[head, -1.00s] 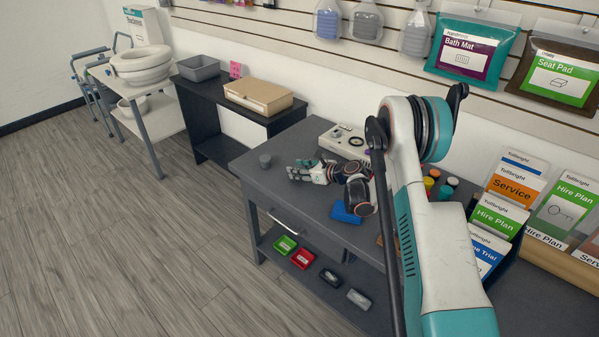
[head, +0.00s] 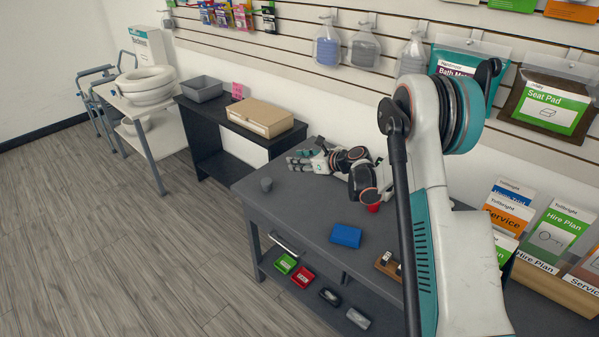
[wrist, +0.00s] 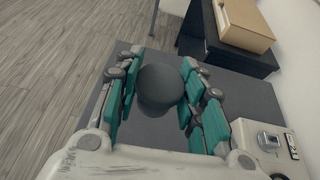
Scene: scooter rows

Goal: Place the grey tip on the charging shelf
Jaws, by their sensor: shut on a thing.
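The grey tip (wrist: 160,88) is a dark, round-topped piece between my green-padded fingers in the wrist view. My gripper (wrist: 157,80) is shut on it, with pads against both sides. In the head view my gripper (head: 298,161) hangs over the table's far-left part, fingers pointing left; the held tip is hard to make out there. The lower shelf (head: 325,281) under the table carries green, red, black and grey packs. No label shows which surface is the charging shelf.
A blue block (head: 346,235) and a brown holder (head: 387,265) lie on the tabletop. A beige device (wrist: 268,138) is right of my gripper. A black stand holds a cardboard box (head: 260,115) and grey bin (head: 202,88). The floor (head: 130,240) at left is clear.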

